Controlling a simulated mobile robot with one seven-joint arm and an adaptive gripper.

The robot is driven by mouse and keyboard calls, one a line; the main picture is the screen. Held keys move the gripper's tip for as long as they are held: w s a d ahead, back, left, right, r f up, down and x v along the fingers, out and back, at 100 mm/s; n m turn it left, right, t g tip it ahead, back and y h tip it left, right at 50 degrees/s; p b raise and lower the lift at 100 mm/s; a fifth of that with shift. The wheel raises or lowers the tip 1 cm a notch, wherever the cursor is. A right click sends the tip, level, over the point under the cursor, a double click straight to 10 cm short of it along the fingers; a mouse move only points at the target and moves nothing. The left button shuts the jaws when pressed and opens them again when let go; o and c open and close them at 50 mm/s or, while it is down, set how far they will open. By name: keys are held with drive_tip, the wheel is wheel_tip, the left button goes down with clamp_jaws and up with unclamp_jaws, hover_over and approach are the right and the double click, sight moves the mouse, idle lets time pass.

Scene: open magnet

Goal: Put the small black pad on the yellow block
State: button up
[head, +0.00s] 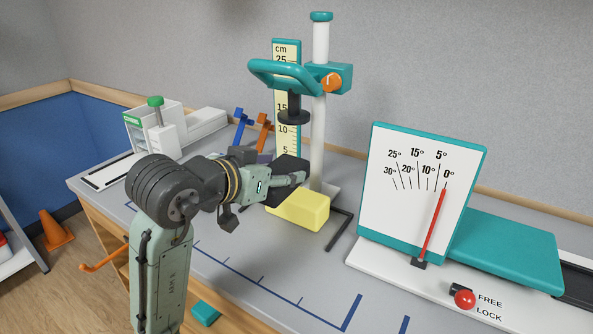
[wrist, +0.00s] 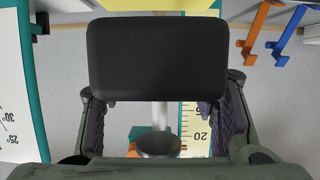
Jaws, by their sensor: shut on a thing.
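The small black pad (wrist: 156,55) is a dark rounded rectangle held across my gripper (wrist: 160,100), with one finger at each side in the wrist view. In the head view the pad (head: 288,165) shows behind and above the finger of my gripper (head: 291,180). The yellow block (head: 300,209) lies on the bench below the pad, at the foot of the stand. The pad is over the back-left part of the block. I cannot tell whether the pad touches the block, since the gripper hides the space between them.
A stand with a white post (head: 319,150), teal handle (head: 285,76) and cm scale (head: 287,133) rises behind the block. A dark bracket (head: 341,229) is at its right. A tilt-angle board (head: 418,190) stands further right. Blue (head: 241,127) and orange (head: 264,131) hooks are behind.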

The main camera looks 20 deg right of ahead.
sight(291, 162)
drive_tip(key=w+d, duration=0.2)
drive_tip(key=d, duration=0.1)
drive_tip(key=w+d+p, duration=0.1)
drive_tip(key=shift+d+f, duration=0.25)
drive_tip(key=shift+d, duration=0.05)
drive_tip(key=shift+f+p, duration=0.4)
drive_tip(key=shift+f, duration=1.35)
drive_tip(key=shift+f, duration=0.1)
drive_tip(key=shift+f, duration=0.15)
drive_tip(key=o, duration=1)
drive_tip(key=shift+o, duration=0.2)
